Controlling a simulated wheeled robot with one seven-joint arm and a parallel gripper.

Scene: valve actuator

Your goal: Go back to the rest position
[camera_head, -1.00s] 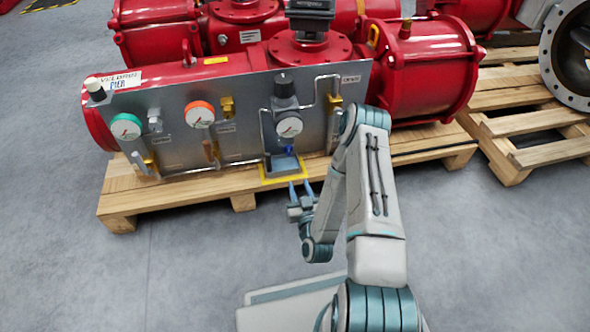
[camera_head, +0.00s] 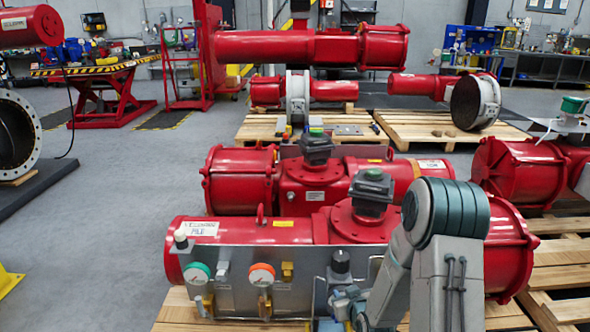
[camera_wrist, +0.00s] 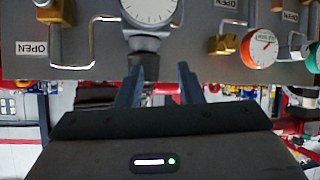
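My gripper (camera_wrist: 158,78) shows in the wrist view with two dark fingers apart and nothing visible between them. Its fingertips point toward the grey valve panel (camera_wrist: 185,45), near a grey regulator under a large white gauge (camera_wrist: 150,8). I cannot tell the exact gap between the fingers and the panel. In the head view, my arm (camera_head: 445,240) is bent in front of the right part of the panel (camera_head: 240,262). My gripper is mostly hidden there by the arm and the lower picture edge. The red valve actuator (camera_head: 290,230) lies behind the panel.
The panel carries a green-rimmed gauge (camera_head: 197,273), an orange-rimmed gauge (camera_head: 262,275) and brass fittings. A wooden pallet (camera_head: 175,310) lies beneath. More red actuators stand behind and at the right. The grey floor (camera_head: 110,215) at the left is mostly clear.

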